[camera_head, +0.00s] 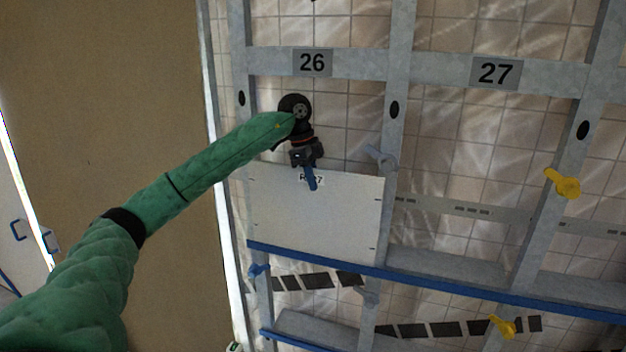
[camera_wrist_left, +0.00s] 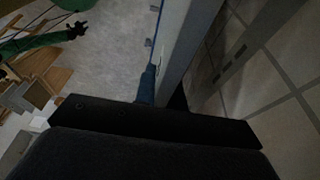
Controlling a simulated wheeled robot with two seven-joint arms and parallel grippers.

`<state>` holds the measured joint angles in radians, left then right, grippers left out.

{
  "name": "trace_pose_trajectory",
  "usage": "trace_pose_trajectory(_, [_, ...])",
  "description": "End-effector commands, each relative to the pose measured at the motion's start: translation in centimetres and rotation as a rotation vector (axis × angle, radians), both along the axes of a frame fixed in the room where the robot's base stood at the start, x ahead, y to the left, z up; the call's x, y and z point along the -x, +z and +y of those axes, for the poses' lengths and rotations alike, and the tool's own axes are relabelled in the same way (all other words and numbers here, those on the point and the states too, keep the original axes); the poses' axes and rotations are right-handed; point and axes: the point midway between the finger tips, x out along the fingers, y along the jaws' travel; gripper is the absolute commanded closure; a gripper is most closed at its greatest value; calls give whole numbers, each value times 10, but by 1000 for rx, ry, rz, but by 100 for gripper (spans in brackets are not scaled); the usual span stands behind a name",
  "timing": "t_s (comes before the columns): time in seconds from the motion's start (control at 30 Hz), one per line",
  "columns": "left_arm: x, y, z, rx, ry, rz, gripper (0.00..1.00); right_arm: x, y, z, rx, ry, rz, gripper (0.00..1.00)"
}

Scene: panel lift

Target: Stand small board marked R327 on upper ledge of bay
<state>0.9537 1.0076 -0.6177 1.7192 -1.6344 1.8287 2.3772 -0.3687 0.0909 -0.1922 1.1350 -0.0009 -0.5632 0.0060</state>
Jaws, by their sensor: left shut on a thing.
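The small white board (camera_head: 330,222) stands upright in the bay under the number 26 plate (camera_head: 312,63), its bottom edge at the blue-edged ledge (camera_head: 420,279). Its label is partly covered by my gripper, so only "R" and "7" read clearly. My left gripper (camera_head: 312,182) is shut on the board's top edge near the middle. In the left wrist view the board (camera_wrist_left: 186,42) shows edge-on beside a blue fingertip (camera_wrist_left: 147,84). My right gripper is not seen in the head view; in the left wrist view a dark gripper (camera_wrist_left: 76,30) shows on a green arm.
A grey clip (camera_head: 380,157) sits at the board's upper right on the post. Yellow clips (camera_head: 563,184) are on the right post and below. Bay 27 (camera_head: 496,72) is empty. A lower blue-edged ledge (camera_head: 300,338) runs underneath. A brown panel (camera_head: 110,110) stands at left.

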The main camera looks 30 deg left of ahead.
Motion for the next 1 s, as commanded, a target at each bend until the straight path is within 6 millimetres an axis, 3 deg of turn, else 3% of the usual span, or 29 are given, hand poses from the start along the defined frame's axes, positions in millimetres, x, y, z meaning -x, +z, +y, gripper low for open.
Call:
trace_pose_trajectory(0.2, [0,2,0,1,1,-2,100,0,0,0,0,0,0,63])
trace_pose_trajectory(0.23, [0,2,0,1,1,-2,83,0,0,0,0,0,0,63])
trace_pose_trajectory(0.33, [0,2,0,1,1,-2,63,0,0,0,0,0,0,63])
trace_pose_trajectory(1.0, [0,8,0,0,0,0,63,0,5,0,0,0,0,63])
